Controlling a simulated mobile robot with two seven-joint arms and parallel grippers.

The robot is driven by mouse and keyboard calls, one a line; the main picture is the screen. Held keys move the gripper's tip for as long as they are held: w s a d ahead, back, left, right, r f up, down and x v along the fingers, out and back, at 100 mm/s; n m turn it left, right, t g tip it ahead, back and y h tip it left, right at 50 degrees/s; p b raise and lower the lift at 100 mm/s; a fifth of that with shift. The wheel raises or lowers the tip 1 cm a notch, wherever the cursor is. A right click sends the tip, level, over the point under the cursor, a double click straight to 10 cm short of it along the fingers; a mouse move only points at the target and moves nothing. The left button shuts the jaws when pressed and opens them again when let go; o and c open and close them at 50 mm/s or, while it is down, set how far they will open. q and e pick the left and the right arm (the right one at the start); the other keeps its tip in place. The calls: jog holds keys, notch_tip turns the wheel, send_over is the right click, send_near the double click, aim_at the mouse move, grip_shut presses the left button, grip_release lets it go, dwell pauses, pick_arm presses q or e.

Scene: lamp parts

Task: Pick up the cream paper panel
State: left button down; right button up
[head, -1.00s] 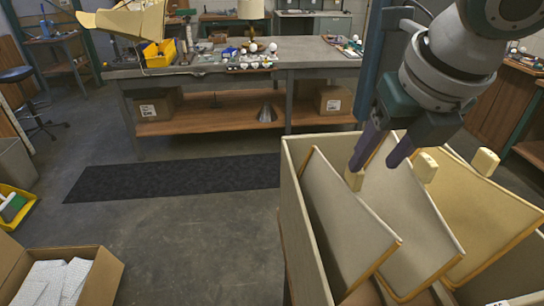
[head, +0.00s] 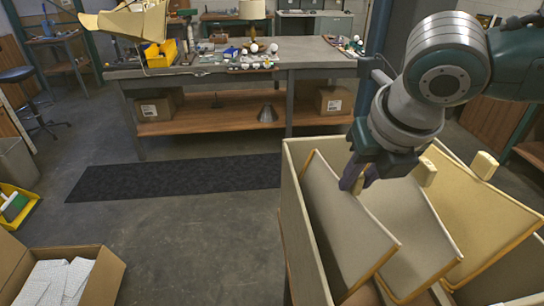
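Several framed panels with wooden edges stand tilted in a pale open bin (head: 291,200). A greyish-beige panel (head: 345,225) leans at the left. A similar beige panel (head: 410,225) is in the middle. A yellower, cream panel (head: 475,205) is at the right. Small cream tabs stick up at the top edges, one at the middle (head: 425,171) and one at the far right (head: 484,165). My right gripper (head: 358,182) is low over the bin, at the top of the left and middle panels. Its purple fingers partly hide the left tab; its grip is unclear. My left gripper is out of view.
A workbench (head: 225,70) with bulbs and small parts stands behind. A dark mat (head: 175,178) lies on clear floor before it. An open cardboard box (head: 105,275) with white patterned contents is at the lower left. The bin walls surround the panels.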

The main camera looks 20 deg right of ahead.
grip_shut()
dwell(1.0)
